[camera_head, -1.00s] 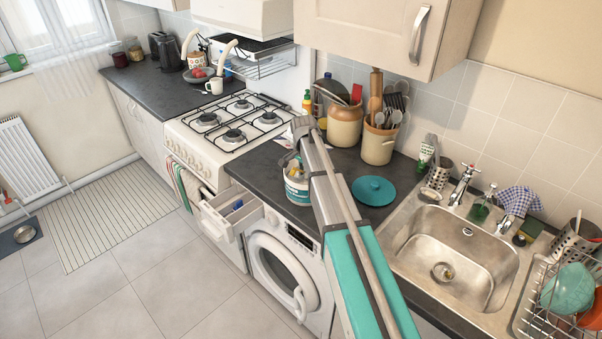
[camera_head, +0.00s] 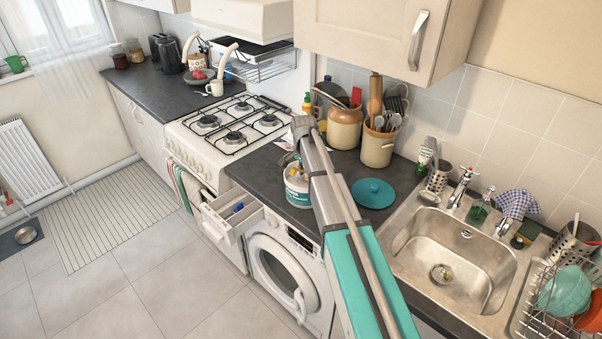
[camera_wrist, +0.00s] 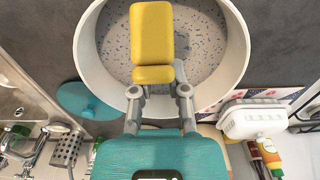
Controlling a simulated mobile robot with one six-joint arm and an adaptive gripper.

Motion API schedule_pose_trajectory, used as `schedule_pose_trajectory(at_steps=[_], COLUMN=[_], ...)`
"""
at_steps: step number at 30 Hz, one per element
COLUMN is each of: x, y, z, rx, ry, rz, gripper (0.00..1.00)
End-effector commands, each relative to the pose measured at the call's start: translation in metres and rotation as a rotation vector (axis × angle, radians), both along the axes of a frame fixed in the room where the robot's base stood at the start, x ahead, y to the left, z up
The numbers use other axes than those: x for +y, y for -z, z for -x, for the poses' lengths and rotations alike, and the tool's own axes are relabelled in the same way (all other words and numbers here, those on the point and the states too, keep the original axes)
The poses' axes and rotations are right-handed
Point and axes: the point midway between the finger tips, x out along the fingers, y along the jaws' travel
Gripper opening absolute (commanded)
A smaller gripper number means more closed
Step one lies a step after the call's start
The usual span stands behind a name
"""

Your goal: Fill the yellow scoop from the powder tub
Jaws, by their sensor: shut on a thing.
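The powder tub (camera_head: 298,192) is white with a teal label and stands open on the dark counter above the washer. In the wrist view the tub's rim (camera_wrist: 240,50) surrounds pale powder (camera_wrist: 197,38) with blue and dark specks. My gripper (camera_wrist: 158,92) is shut on the yellow scoop (camera_wrist: 152,35), which lies across the tub's opening in that view. I cannot tell how deep the scoop is, or whether it touches the powder or holds any. In the head view my arm hides part of the tub and most of the gripper. The teal lid (camera_head: 373,193) lies on the counter right of the tub.
The sink (camera_head: 455,262) is to the right and the gas hob (camera_head: 232,122) to the left. Utensil crocks (camera_head: 378,148) stand behind, against the tiles. An open drawer (camera_head: 236,215) sticks out left of the washer (camera_head: 285,270).

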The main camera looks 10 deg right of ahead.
Motion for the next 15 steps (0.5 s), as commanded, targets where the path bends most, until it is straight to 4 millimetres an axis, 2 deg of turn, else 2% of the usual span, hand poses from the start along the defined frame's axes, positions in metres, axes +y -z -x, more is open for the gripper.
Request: schedule_pose_trajectory(at_steps=[1,15], x=[0.000,0.000], y=[-0.006,-0.033], z=[0.000,0.000], rx=[0.000,0.000], ry=[0.000,0.000], rz=[0.000,0.000], gripper=[0.00,0.00])
